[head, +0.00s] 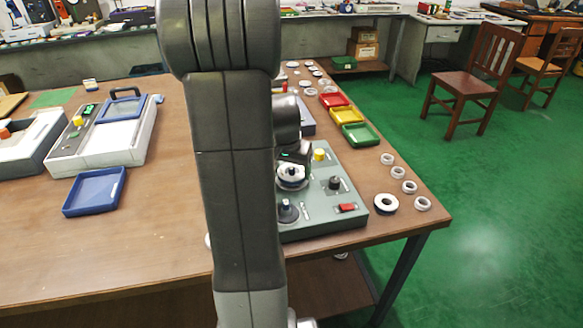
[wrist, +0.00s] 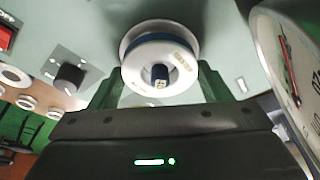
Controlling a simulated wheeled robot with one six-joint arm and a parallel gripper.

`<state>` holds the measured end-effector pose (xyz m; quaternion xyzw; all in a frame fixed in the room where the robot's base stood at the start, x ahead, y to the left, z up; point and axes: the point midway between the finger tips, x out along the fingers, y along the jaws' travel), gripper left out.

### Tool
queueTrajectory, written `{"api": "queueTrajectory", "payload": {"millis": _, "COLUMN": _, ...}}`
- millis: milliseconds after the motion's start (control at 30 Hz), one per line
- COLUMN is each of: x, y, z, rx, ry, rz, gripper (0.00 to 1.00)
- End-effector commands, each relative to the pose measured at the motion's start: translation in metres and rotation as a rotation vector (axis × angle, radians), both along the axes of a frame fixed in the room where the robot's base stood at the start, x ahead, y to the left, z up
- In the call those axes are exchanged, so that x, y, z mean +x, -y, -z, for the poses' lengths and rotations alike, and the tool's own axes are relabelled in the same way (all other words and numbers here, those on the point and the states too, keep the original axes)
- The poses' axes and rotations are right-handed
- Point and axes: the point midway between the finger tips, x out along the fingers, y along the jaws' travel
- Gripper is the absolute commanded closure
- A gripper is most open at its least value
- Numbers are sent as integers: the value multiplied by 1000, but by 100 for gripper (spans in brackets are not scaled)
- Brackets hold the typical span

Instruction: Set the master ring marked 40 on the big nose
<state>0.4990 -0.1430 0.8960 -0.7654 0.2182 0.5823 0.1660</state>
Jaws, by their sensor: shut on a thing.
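A white ring with a dark blue band (wrist: 137,79) is between the green fingers of my gripper (wrist: 160,88), which is shut on it. A small label on its face is too blurred to read. The dark post of a nose (wrist: 160,72) shows in the ring's hole, with a pale round flange behind. The ring looks to be around the post; whether it is fully seated I cannot tell. In the head view the ring (head: 291,171) is over the grey-green gauge station (head: 325,215), below my gripper (head: 296,154), partly hidden by my arm. Another dark nose (head: 288,210) stands in front, bare.
The station carries a yellow knob (head: 320,155), a black knob (head: 335,183) and a red switch (head: 347,208). A dial gauge (wrist: 290,60) is close at right in the wrist view. Several loose rings (head: 386,204) lie right of the station. Coloured trays (head: 360,135) lie behind.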

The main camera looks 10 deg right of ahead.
Motion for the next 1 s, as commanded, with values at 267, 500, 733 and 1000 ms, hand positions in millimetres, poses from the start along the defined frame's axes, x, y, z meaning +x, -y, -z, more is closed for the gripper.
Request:
{"api": "queueTrajectory", "payload": {"millis": 267, "x": 0, "y": 0, "z": 3, "rx": 0, "ry": 2, "rz": 0, "gripper": 4}}
{"api": "queueTrajectory", "payload": {"millis": 500, "x": 0, "y": 0, "z": 4, "rx": 1, "ry": -1, "rz": 0, "gripper": 4}}
{"api": "queueTrajectory", "payload": {"millis": 733, "x": -3, "y": -2, "z": -12, "rx": -1, "ry": 3, "rz": 0, "gripper": 4}}
{"api": "queueTrajectory", "payload": {"millis": 1000, "x": -16, "y": -10, "z": -71, "rx": -1, "ry": 7, "rz": -1, "gripper": 4}}
